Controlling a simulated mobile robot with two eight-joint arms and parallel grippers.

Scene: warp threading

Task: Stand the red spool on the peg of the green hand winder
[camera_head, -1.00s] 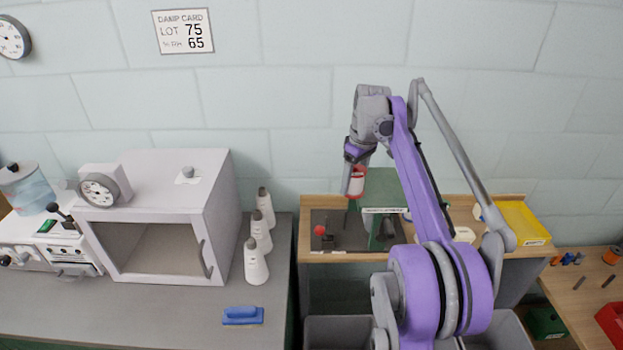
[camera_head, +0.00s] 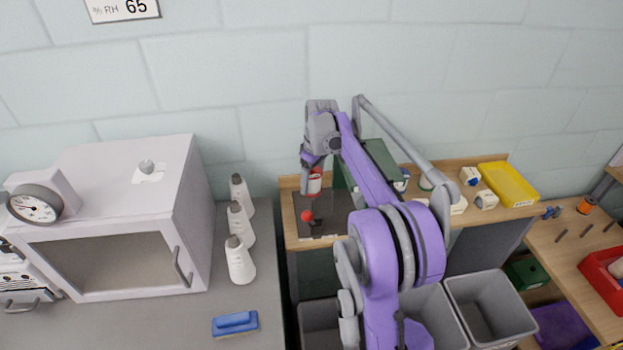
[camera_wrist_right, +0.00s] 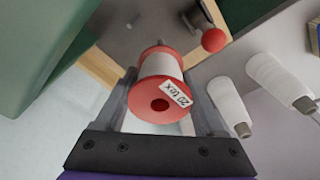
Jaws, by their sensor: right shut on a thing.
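The red spool (camera_head: 314,182) with white thread is in my right gripper (camera_head: 313,178), held above the dark plate of the green hand winder (camera_head: 376,164). In the right wrist view the spool (camera_wrist_right: 160,98) shows its red flange, centre hole and "20 tex" label between the two fingers, which are shut on it. A thin upright tip, likely the peg (camera_wrist_right: 160,42), shows just beyond the spool's far flange; I cannot tell whether it enters the spool. The winder's red crank knob (camera_head: 307,215) is below and slightly left of the spool. My left gripper is not in view.
White cones (camera_head: 239,260) stand on the grey counter to the left, beside a grey cabinet (camera_head: 110,220). Grey bins (camera_head: 490,305) are below.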

